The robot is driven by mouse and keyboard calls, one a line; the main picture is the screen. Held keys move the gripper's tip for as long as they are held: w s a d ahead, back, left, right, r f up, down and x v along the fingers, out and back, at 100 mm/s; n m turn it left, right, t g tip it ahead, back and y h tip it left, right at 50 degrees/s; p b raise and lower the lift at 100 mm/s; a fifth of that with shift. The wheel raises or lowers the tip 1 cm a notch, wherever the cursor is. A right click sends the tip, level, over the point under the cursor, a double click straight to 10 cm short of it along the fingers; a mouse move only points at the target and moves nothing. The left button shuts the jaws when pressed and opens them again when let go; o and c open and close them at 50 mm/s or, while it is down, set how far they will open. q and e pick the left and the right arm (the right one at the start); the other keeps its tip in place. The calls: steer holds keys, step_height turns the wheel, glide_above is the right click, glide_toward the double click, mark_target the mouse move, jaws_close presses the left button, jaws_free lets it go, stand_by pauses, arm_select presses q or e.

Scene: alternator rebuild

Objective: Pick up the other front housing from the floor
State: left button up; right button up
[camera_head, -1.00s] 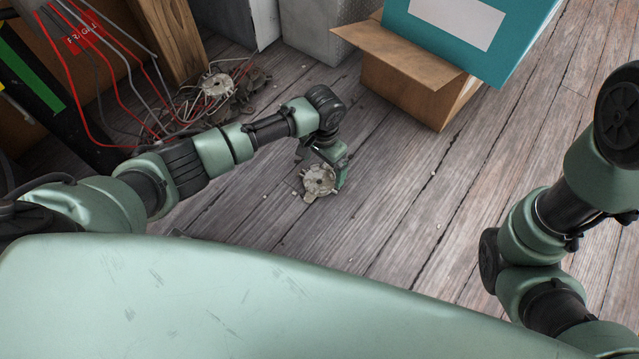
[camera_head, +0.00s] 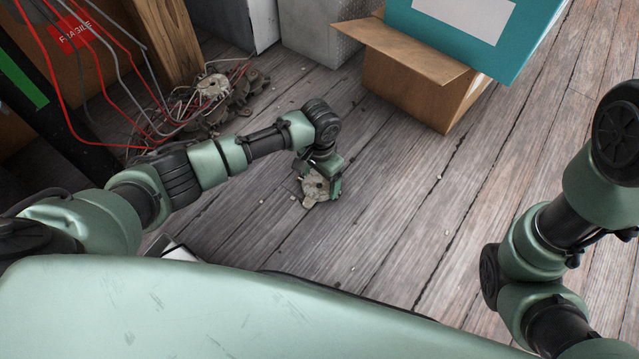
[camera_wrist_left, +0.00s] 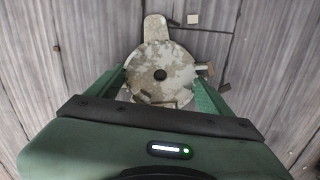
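The front housing (camera_head: 315,187), a worn grey-beige round metal casting with a lug, lies on the plank floor. In the left wrist view the housing (camera_wrist_left: 160,72) shows its dark centre hole and a rounded lug pointing away. My left gripper (camera_head: 320,178) is down at it, pointing at the floor. In the wrist view the green fingers of the left gripper (camera_wrist_left: 158,85) stand open on either side of the housing, very close to its edges; firm contact does not show. My right arm is at the right edge, its gripper out of frame.
A similar round metal part (camera_head: 213,88) lies among dark parts and red and grey wires at the back left. A cardboard box (camera_head: 415,95) with a teal box (camera_head: 535,50) on it stands behind. Small bits dot the floor; the floor to the right is clear.

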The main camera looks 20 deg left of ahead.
arm_select(q)
steer(key=c, duration=0.7)
steer(key=shift+r, duration=0.1)
